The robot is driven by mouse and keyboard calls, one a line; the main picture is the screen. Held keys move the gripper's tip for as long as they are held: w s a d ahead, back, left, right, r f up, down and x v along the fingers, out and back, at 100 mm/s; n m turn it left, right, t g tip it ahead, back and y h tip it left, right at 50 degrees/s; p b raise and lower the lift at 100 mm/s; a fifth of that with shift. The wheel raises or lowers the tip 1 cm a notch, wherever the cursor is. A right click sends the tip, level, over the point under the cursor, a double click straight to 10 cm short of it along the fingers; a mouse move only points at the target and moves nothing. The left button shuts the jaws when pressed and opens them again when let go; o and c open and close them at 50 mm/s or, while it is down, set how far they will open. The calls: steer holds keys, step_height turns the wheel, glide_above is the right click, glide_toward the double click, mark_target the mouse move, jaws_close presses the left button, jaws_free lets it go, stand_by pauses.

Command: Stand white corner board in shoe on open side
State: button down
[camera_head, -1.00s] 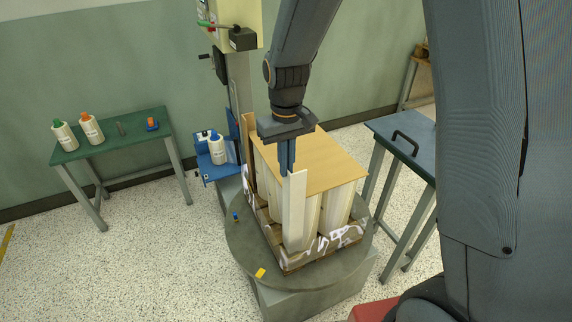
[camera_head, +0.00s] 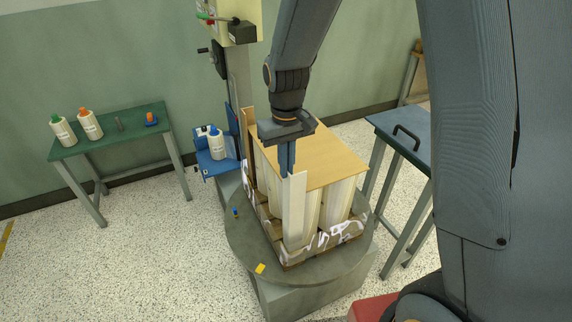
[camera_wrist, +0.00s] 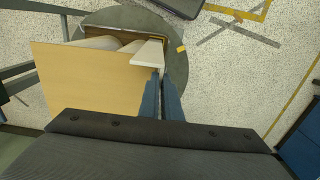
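The white corner board (camera_head: 294,212) stands upright at the near corner of the pallet load in the head view. Its top end also shows in the wrist view (camera_wrist: 148,53). My gripper (camera_head: 287,172) is at the top of this board, its two blue fingers close together on it. The wrist view shows the fingers (camera_wrist: 163,82) at the board's edge. The board's foot is down at the pallet (camera_head: 292,262) corner; I cannot make out the shoe or whether the foot sits in it. A tan sheet (camera_head: 315,157) lies on the pale rolls.
The pallet stands on a round grey turntable (camera_head: 245,245) beside a wrapper mast (camera_head: 238,85). A brown corner board (camera_head: 248,150) stands at the load's back left. A green table (camera_head: 110,130) with bottles is left, a blue table (camera_head: 405,130) right. A yellow piece (camera_head: 260,268) lies on the turntable.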

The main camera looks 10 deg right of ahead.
steer(key=shift+f+b, duration=0.35)
steer(key=shift+f, duration=0.5)
steer(key=c, duration=1.9)
jaws_free()
steer(key=shift+r+p, duration=2.4)
steer(key=shift+r, duration=0.6)
steer(key=s+d+f+m+t+b, duration=0.1)
steer(key=s+d+f+m+b, duration=0.1)
steer(key=s+d+b, duration=0.4)
steer(key=s+d+m, duration=0.1)
steer(key=s+d, duration=0.3)
steer(key=s, duration=0.2)
steer(key=shift+s+f+b, duration=0.2)
steer(key=shift+s+b, duration=0.05)
steer(key=shift+b, duration=0.15)
